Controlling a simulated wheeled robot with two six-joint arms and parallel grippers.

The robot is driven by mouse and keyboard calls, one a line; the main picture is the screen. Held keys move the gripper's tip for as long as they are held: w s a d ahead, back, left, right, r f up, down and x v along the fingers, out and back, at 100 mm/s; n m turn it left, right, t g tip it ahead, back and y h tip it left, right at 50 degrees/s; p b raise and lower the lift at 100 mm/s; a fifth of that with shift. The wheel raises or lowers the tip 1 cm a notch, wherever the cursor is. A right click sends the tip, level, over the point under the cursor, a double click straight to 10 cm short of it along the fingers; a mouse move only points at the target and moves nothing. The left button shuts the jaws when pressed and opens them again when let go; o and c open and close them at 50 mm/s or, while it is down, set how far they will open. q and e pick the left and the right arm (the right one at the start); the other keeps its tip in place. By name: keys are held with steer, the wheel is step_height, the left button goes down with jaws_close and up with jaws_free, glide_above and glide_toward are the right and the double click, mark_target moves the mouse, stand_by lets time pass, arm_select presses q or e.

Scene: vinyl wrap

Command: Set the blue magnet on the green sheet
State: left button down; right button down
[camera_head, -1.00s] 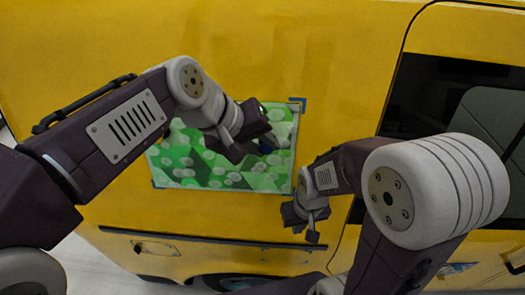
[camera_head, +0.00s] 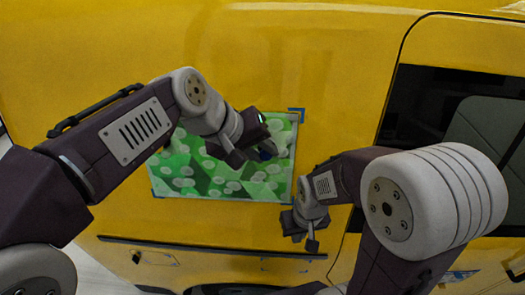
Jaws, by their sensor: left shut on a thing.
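The green sheet (camera_head: 205,180) with pale round spots lies flat against the yellow van side, in the middle of the view. My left gripper (camera_head: 262,146) is over the sheet's upper right part, shut on the blue magnet (camera_head: 267,153). Only a small dark blue part of the magnet shows between the fingers; whether it touches the sheet cannot be told. My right gripper (camera_head: 303,238) is just below the sheet's lower right corner, apart from the magnet. Its fingers are small and dark, and their opening is unclear.
The yellow van panel (camera_head: 300,50) surrounds the sheet. Blue corner marks (camera_head: 297,112) show at the sheet's edge. A dark window (camera_head: 425,95) is at the right, past a door seam. A dark trim strip (camera_head: 215,247) runs below the sheet.

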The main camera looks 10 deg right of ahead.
arm_select(q)
steer(key=shift+w+d+p, duration=0.2)
steer(key=shift+w+p, duration=0.1)
steer(key=shift+w, duration=0.4)
stand_by(0.6)
stand_by(0.5)
steer(key=c, duration=1.1)
jaws_free()
steer(key=shift+f, duration=0.1)
steer(key=shift+w, duration=0.1)
